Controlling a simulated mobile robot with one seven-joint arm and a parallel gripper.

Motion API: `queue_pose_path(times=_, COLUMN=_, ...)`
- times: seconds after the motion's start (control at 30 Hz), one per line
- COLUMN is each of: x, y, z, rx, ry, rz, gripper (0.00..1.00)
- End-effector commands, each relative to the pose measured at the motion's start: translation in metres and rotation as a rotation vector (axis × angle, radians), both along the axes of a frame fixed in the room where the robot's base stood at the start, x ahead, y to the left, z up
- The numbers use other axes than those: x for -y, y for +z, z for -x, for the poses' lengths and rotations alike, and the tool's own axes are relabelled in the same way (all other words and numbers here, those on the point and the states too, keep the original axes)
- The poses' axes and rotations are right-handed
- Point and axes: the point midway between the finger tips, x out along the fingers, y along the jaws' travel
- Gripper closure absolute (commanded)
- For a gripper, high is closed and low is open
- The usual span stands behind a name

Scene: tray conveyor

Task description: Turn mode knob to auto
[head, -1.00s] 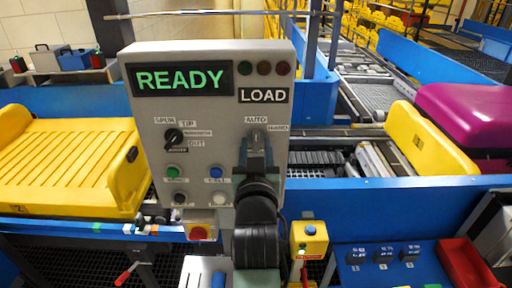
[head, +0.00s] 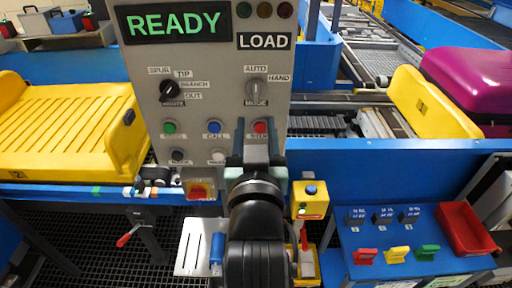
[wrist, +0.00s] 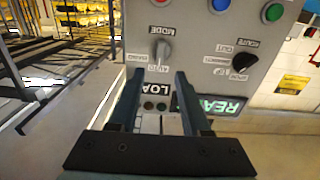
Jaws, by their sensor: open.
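The grey mode knob (head: 257,92) sits on the control panel (head: 235,108), right of the black route knob (head: 171,91). Its grip stands about upright, in line with the AUTO label (head: 255,69) above it; HAND is to its upper right. The knob also shows, upside down, in the wrist view (wrist: 160,52). My gripper (head: 262,150) is below the knob in the head view, near the red button (head: 260,127). In the wrist view my gripper (wrist: 157,76) has its two fingers apart, with nothing between them. The fingers look clear of the knob.
The panel displays READY (head: 174,23) and LOAD (head: 263,41). A red stop button (head: 198,191) and a yellow box with a blue button (head: 310,195) are low beside my arm.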

Motion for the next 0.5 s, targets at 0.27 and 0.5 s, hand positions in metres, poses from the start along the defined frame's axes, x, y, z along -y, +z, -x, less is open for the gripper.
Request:
queue_pose_path(times=0.27, x=0.0, y=-0.001, z=0.029, rx=0.0, ry=0.001, rz=0.0, gripper=0.53)
queue_pose_path(times=0.5, x=0.0, y=0.0, z=0.033, rx=0.0, ry=0.001, rz=0.0, gripper=0.53)
